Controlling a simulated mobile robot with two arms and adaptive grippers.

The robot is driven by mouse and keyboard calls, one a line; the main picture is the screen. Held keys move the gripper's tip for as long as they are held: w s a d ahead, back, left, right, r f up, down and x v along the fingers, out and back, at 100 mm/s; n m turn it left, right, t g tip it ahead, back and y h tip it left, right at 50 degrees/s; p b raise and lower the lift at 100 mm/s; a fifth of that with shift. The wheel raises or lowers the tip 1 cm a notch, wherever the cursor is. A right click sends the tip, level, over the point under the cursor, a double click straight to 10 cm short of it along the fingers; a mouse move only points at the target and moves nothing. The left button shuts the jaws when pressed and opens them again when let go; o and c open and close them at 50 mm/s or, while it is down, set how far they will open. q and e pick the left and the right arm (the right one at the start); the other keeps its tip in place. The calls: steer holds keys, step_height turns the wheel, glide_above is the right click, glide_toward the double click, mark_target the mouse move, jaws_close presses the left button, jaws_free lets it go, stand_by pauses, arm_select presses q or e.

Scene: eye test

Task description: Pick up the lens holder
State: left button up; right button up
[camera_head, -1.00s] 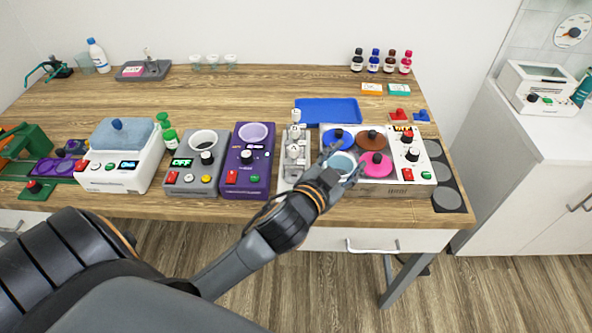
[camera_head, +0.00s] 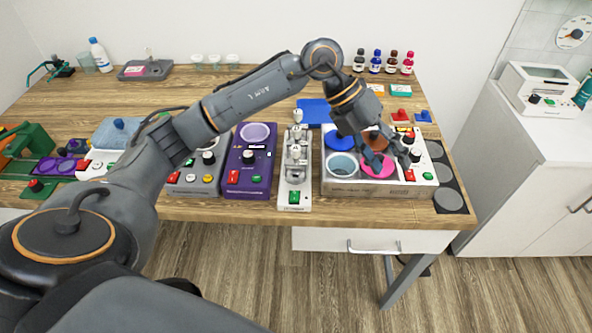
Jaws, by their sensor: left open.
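A white box (camera_head: 330,188) with several round wells stands at the table's front right. A pink disc (camera_head: 378,172) sits in its front well, a blue disc (camera_head: 338,140) in a back well, and a brown disc behind is mostly hidden by my arm. The front left well (camera_head: 342,166) looks pale blue inside. Which part is the lens holder I cannot tell for sure. My left gripper (camera_head: 390,165) is open and points down over the pink disc; I see nothing held in it. Whether it touches the disc I cannot tell. My right gripper is not in view.
A grey device with knobs (camera_head: 295,180) and a purple device (camera_head: 250,175) stand left of the white box. A dark strip with grey round pads (camera_head: 448,200) lies to its right. A blue tray (camera_head: 310,108) and several small bottles (camera_head: 375,62) are behind.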

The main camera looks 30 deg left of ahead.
arm_select(q)
steer(key=w+a+n+y, duration=0.2)
steer(key=a+y, duration=0.3)
steer(key=a, duration=0.7)
step_height(320, 180, up, 3)
steer(key=n+y, duration=0.2)
steer(key=y, duration=0.2)
glide_above(295, 148)
steer(key=shift+g, duration=0.3)
steer(key=f, duration=0.5)
steer(key=f+p, duration=0.1)
steer(key=f, duration=0.2)
steer(key=shift+d+f, duration=0.15)
steer(key=shift+d, duration=0.1)
steer(key=f+p, duration=0.2)
steer(key=f, duration=0.2)
steer(key=shift+a, duration=0.2)
steer(key=shift+f, duration=0.6)
jaws_close()
